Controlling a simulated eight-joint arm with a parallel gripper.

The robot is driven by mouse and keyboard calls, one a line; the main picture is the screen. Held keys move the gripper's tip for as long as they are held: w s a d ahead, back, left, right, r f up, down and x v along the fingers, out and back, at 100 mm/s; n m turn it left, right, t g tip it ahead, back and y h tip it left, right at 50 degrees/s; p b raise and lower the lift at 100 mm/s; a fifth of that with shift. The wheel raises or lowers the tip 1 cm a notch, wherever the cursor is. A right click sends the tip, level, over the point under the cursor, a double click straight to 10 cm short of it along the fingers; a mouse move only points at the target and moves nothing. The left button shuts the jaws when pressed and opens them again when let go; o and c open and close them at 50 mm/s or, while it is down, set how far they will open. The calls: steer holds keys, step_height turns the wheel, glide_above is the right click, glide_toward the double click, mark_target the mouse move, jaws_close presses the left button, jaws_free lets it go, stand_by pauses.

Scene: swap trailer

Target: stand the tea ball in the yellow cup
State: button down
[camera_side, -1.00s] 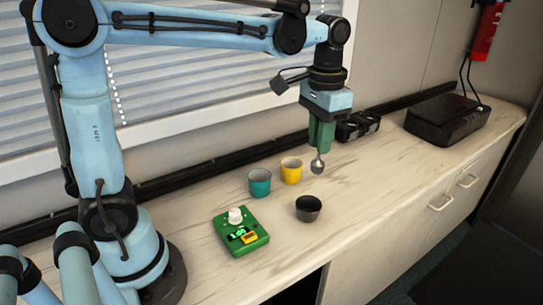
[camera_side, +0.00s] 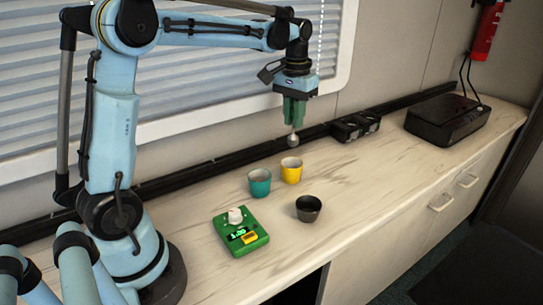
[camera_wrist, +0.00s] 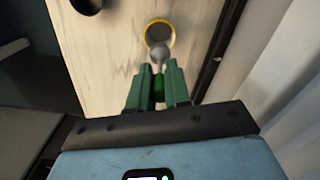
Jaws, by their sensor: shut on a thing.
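My gripper (camera_side: 294,119) is shut on the tea ball (camera_side: 293,140), which hangs down from the green fingers with its round silver end lowest. In the side view the tea ball's end is just above the yellow cup (camera_side: 291,171), apart from it. In the wrist view the tea ball (camera_wrist: 158,54) shows beyond my gripper (camera_wrist: 158,82), overlapping the near part of the yellow cup's rim (camera_wrist: 173,33). The cup stands upright on the counter, and its inside looks empty where it shows.
A teal cup (camera_side: 259,183) stands close left of the yellow cup. A dark bowl (camera_side: 308,209) and a green device with a white knob (camera_side: 240,234) are in front. A black box (camera_side: 446,119) stands far right. The counter (camera_side: 385,175) is clear at right.

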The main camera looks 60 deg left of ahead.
mark_target(293, 146)
steer(key=shift+f, duration=4.2)
steer(key=c, duration=1)
jaws_free()
step_height(293, 146, up, 12)
steer(key=shift+r, duration=0.1)
steer(key=shift+d, duration=0.15)
